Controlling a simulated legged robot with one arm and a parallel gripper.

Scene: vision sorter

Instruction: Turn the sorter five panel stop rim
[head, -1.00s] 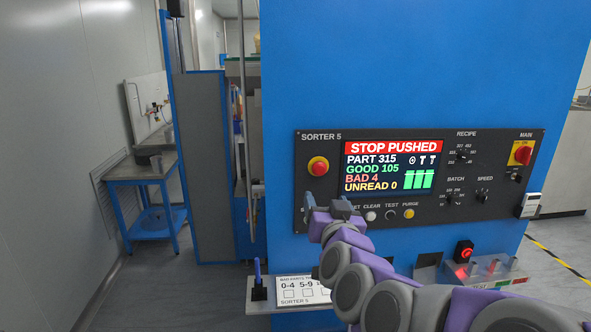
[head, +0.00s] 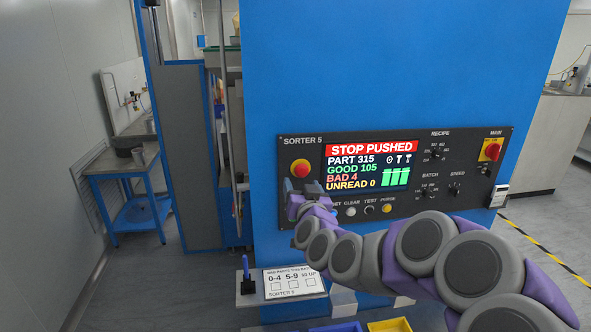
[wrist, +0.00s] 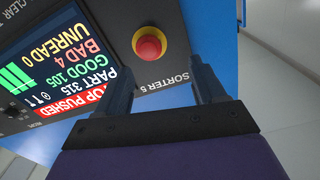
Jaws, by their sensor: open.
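The panel marked SORTER 5 (head: 466,186) is on the front of a blue cabinet. Its red stop button (head: 300,168) on a yellow ring sits at the upper left, beside the screen (head: 369,166), which reads STOP PUSHED. My gripper (head: 296,184) is just below the button in the head view. In the wrist view the button (wrist: 149,44) shows whole beyond and between the two fingers of my gripper (wrist: 165,72). The fingers are open, with nothing between them, and appear apart from the button.
Knobs and small buttons line the panel's lower edge, and a red MAIN switch (head: 492,151) is at its right. A ledge below holds a card (head: 294,282) and a blue pen (head: 246,268) in a stand. Blue (head: 336,327) and yellow (head: 390,325) bins show at the bottom edge.

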